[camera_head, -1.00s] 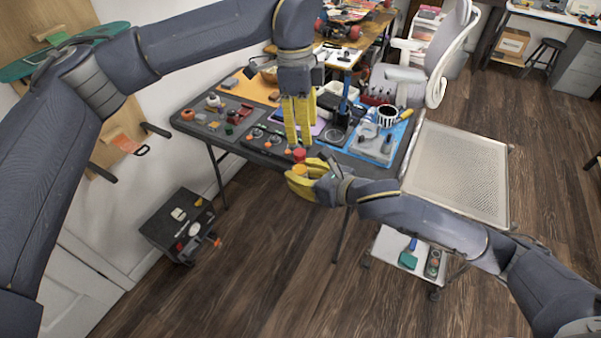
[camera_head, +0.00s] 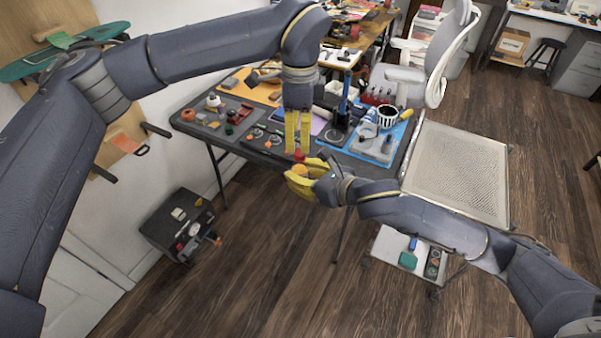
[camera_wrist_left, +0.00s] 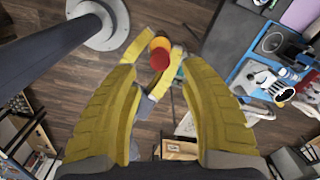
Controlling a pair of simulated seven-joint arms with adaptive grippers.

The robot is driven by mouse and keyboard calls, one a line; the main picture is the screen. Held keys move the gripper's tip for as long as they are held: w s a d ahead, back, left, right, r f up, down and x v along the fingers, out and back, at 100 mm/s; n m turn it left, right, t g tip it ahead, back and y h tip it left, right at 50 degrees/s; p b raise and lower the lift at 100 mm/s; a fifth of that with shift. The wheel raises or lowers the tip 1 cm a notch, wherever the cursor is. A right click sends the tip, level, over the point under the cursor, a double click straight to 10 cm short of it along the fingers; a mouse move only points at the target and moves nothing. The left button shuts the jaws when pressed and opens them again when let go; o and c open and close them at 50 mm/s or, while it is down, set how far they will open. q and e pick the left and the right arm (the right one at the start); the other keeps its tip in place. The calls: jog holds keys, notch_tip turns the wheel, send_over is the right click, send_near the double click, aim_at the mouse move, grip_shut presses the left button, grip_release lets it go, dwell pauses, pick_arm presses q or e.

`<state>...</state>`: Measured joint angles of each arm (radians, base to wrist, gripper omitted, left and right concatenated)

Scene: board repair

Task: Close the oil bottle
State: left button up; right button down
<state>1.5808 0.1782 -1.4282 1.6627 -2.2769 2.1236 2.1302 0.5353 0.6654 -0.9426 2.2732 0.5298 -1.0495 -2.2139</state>
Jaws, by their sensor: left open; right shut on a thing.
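My right gripper (camera_head: 301,174) is shut around a small orange piece, which I take to be the oil bottle (camera_head: 299,170), in front of the table edge. A small red piece, likely its cap (camera_head: 299,156), shows just above the orange part. In the left wrist view the red cap (camera_wrist_left: 160,59) overlaps the orange bottle (camera_wrist_left: 160,42); I cannot tell how firmly it sits. My left gripper (camera_head: 298,150) points down from above, its fingertips close to the red cap. Its fingers (camera_wrist_left: 160,75) are open, with the cap seen between them.
The dark work table (camera_head: 255,145) behind the grippers holds several small parts and tools. A blue mat (camera_head: 372,150) with a striped cup (camera_head: 388,117) lies at its right side. A mesh-topped cart (camera_head: 455,170) stands to the right. The floor in front is clear around a black box (camera_head: 178,222).

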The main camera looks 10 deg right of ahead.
aim_at(300, 169)
pick_arm(q)
jog(key=shift+f, duration=2.55)
jog(key=shift+o, duration=0.3)
grip_shut()
